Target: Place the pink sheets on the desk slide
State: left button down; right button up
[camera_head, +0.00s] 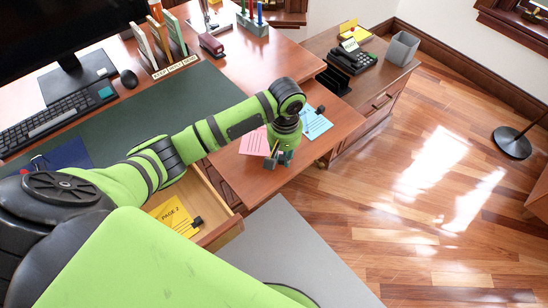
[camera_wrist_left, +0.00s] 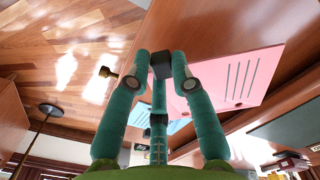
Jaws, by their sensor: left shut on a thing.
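My left gripper (camera_head: 276,160) is over the wooden desk slide (camera_head: 254,180) that extends from the desk's right side. It is shut on the black clip (camera_wrist_left: 162,65) at the edge of the pink sheets (camera_wrist_left: 235,80). In the head view the pink sheets (camera_head: 254,141) show just left of the gripper, over the slide, partly hidden by my arm. I cannot tell whether they touch the wood. Blue sheets (camera_head: 314,123) with a black clip lie right of the gripper. My right gripper is not in view.
Yellow sheets (camera_head: 173,216) with a black clip lie in an open drawer (camera_head: 222,232) below the slide. A side cabinet with a telephone (camera_head: 353,58) and a grey bin (camera_head: 402,48) stands beyond. The keyboard (camera_head: 58,112) and desk mat (camera_head: 130,112) are left.

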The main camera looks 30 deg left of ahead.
pick_arm(q)
jog(key=a+f, duration=0.1)
jog(key=a, duration=0.2)
jog(key=shift+w+f, duration=0.15)
jog(key=shift+f, duration=2.25)
jog(key=shift+f, duration=0.1)
jog(key=c, duration=1.1)
grip_release()
notch_tip(320, 180, up, 12)
jog(key=shift+r, duration=0.15)
